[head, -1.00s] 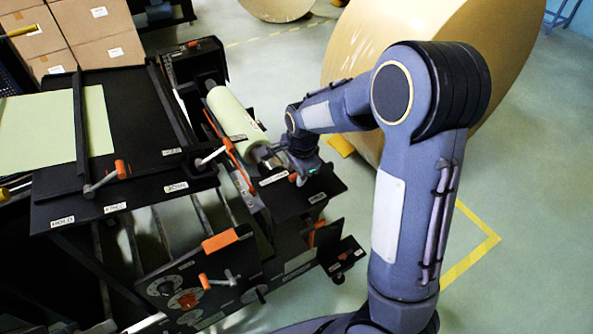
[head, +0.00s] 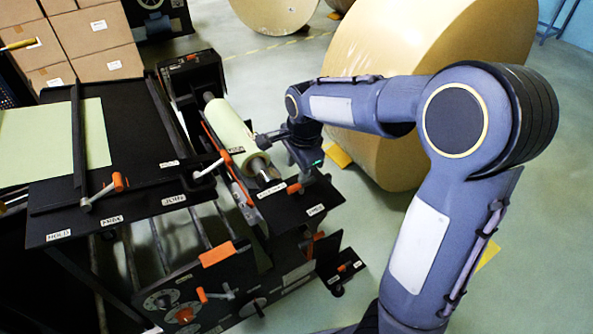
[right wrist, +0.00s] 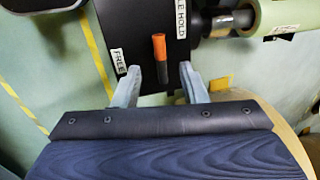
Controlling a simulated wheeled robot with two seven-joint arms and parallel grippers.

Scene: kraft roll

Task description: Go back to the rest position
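My right gripper (head: 303,176) points down at the right end of the machine, beside a small lever with an orange grip (head: 293,188). In the right wrist view its two fingers (right wrist: 175,82) stand apart with nothing between them. The orange grip (right wrist: 159,47) lies just beyond the fingertips, between labels reading FREE and HOLD; I cannot tell if a finger touches it. The pale green roll (head: 230,125) sits on its shaft to the left of the gripper. My left gripper is not in view.
The machine's black table (head: 130,150) carries a pale green sheet (head: 50,140) and cranks with orange handles. A huge kraft roll (head: 400,60) stands on the floor behind my right arm. Cardboard boxes (head: 90,45) are stacked at the back left. Open floor lies to the right.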

